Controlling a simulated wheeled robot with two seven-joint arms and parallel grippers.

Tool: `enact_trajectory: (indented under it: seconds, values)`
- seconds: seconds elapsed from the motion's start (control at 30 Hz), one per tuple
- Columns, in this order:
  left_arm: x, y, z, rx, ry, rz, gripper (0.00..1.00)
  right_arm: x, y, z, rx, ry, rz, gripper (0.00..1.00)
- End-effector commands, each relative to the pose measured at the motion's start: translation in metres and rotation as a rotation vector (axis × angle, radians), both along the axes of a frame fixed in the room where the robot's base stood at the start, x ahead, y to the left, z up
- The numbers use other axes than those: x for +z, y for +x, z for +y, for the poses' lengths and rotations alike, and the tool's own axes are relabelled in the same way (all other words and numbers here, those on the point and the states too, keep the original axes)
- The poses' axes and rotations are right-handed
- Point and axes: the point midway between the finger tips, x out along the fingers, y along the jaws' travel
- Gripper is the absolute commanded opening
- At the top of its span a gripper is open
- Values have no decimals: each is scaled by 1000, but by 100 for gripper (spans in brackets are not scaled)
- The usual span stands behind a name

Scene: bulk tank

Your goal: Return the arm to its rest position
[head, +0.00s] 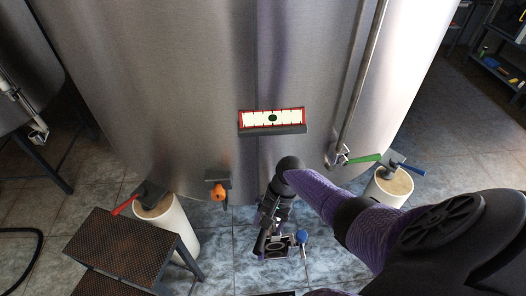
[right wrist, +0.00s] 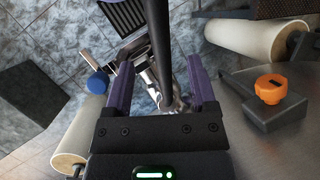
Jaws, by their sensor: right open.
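My right arm (head: 325,195) comes in from the right in the head view and reaches down in front of the steel tank (head: 190,90). My right gripper (head: 265,232) is low, near the tank's lower edge, above a metal fitting with a blue knob (head: 301,236). In the right wrist view the two purple fingers of the right gripper (right wrist: 160,85) stand apart, so it is open. A black bar (right wrist: 157,40) and shiny metal parts (right wrist: 178,90) show between and beyond the fingers. I cannot tell whether the fingers touch them. My left gripper is not in view.
An orange knob (head: 218,193) is left of the gripper. White cylinders with valves, one red-handled (head: 170,225) and one blue-handled (head: 390,186), flank the tank. A brown step (head: 130,240) stands at front left. A green-handled valve (head: 362,159) and gauge (head: 272,118) are on the tank.

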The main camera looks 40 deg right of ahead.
Motion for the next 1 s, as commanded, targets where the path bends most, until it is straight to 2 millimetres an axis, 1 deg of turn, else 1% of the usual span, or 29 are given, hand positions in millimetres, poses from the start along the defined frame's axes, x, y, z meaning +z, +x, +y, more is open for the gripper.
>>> enact_trajectory:
  seconds: [0.03, 0.1, 0.2, 0.67, 0.73, 0.77, 0.87, 0.9, 1.0]
  values:
    - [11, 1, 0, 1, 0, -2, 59, 15, 1, -5, 1, -2, -2, 73]
    - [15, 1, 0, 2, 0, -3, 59, 25, 2, -10, 1, -2, -2, 73]
    - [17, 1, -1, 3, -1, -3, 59, 33, 2, -14, 0, -1, 0, 73]
    - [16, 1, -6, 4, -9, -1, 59, 32, 2, -14, 7, -1, 0, 73]
    - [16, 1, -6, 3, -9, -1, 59, 29, -4, -6, 70, -15, -16, 73]
    - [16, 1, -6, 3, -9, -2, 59, 26, -10, 1, 126, -27, -31, 73]
    - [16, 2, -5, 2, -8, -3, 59, 20, -38, 33, 397, -86, -124, 73]
    - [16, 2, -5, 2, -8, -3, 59, 21, -50, 45, 502, -112, -169, 73]
    - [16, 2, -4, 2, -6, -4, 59, 32, -71, 66, 689, -172, -273, 73]
